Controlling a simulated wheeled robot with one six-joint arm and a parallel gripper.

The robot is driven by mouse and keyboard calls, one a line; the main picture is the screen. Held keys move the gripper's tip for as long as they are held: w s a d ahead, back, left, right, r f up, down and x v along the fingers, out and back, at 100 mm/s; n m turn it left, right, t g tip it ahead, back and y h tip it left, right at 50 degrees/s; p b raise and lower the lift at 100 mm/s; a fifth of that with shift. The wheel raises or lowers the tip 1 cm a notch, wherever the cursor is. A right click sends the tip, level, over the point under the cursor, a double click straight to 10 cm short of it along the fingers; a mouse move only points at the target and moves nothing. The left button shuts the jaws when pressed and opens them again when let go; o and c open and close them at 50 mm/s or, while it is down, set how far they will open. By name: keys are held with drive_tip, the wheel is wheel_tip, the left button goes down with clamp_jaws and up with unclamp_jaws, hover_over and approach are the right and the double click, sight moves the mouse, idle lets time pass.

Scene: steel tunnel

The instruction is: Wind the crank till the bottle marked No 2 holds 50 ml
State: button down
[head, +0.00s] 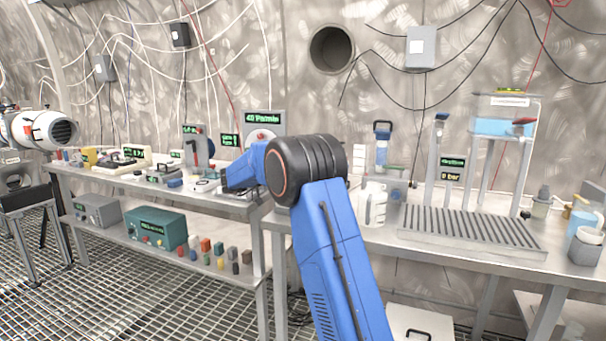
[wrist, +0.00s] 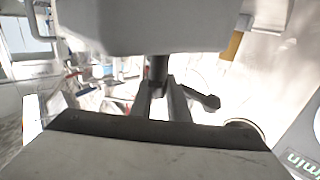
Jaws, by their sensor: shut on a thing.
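My gripper (head: 224,182) is at the left bench in the head view, largely hidden by my blue arm. In the wrist view its two grey jaws fill the top and bottom, and my gripper (wrist: 157,82) is shut on a dark upright post, apparently the crank handle (wrist: 158,70). Dark bars and a lever spread below the post. A grey unit with a green display reading about "40 …/min" (head: 262,118) stands just behind my gripper, and its "min" lettering (wrist: 301,165) shows in the wrist view. I cannot make out a bottle marked No 2 or its level.
The left bench (head: 118,178) carries several small instruments close to my gripper. A green box (head: 155,228) and small coloured blocks stand on its lower shelf. A white jug (head: 372,204) and a slatted tray (head: 470,228) are on the right bench.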

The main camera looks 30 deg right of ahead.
drive_tip(key=c, duration=1.7)
unclamp_jaws()
drive_tip(key=shift+t, duration=0.3)
drive_tip(key=n+t, duration=0.1)
drive_tip(key=t, duration=0.1)
drive_tip(key=n+t, duration=0.2)
drive_tip(key=shift+w, duration=0.35)
drive_tip(key=w+n+t+y, duration=0.1)
drive_tip(key=n+t+y, duration=0.1)
drive_tip(key=n+t, duration=0.1)
drive_tip(key=w+a+n+t+y, duration=0.1)
drive_tip(key=n+t+y, duration=0.1)
drive_tip(key=t, duration=0.3)
drive_tip(key=w+a+n+t+y, duration=0.1)
drive_tip(key=n+t+y, duration=0.2)
drive_tip(key=n+t, duration=0.1)
drive_tip(key=shift+a+t, duration=0.1)
drive_tip(key=shift+t, duration=0.2)
drive_tip(key=shift+w+a+n+t+y, duration=0.1)
drive_tip(key=shift+a+n+t+y, duration=0.1)
drive_tip(key=shift+n+t+y, duration=0.45)
drive_tip(key=shift+w+a+n+t+y, duration=0.1)
drive_tip(key=shift+a+n+t+y, duration=0.2)
drive_tip(key=shift+n+y, duration=0.65)
drive_tip(key=shift+a+n+t+y, duration=0.15)
drive_tip(key=shift+n+t+y, duration=0.35)
drive_tip(key=shift+y, duration=0.5)
drive_tip(key=shift+a+y, duration=0.15)
drive_tip(key=shift+y, duration=0.15)
